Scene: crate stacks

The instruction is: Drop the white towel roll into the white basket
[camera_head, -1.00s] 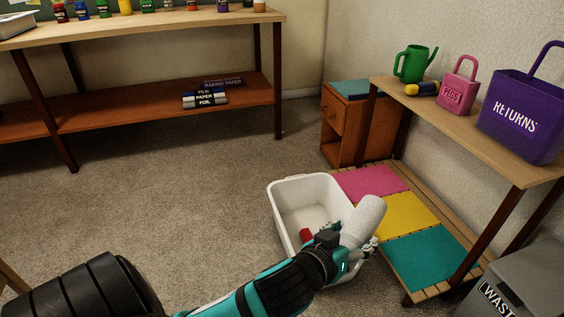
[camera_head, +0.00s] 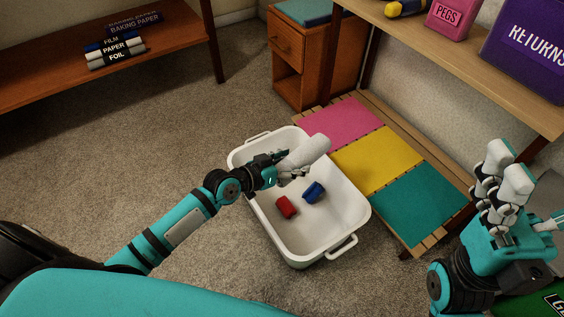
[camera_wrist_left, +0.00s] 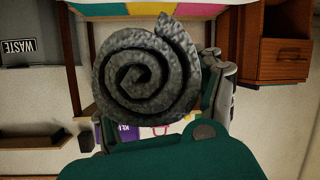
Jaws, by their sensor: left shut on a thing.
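The white towel roll (camera_head: 306,151) is held in my left gripper (camera_head: 284,172), which is shut on it above the far part of the white basket (camera_head: 334,242). In the left wrist view the roll's spiral end (camera_wrist_left: 140,72) fills the middle and looks grey in shadow. The basket stands on the carpet, and a red item (camera_head: 286,207) and a blue item (camera_head: 314,192) lie on its floor. My right gripper (camera_head: 500,170) is at the right, empty, with its fingers pointing up and apart.
A low slatted rack with pink (camera_head: 338,122), yellow (camera_head: 377,158) and teal (camera_head: 420,204) panels stands right of the basket. A wooden cabinet (camera_head: 287,65) is behind. A shelf (camera_head: 440,45) holds a pink pegs bag (camera_head: 450,18) and a purple returns bag (camera_head: 530,50). Carpet on the left is clear.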

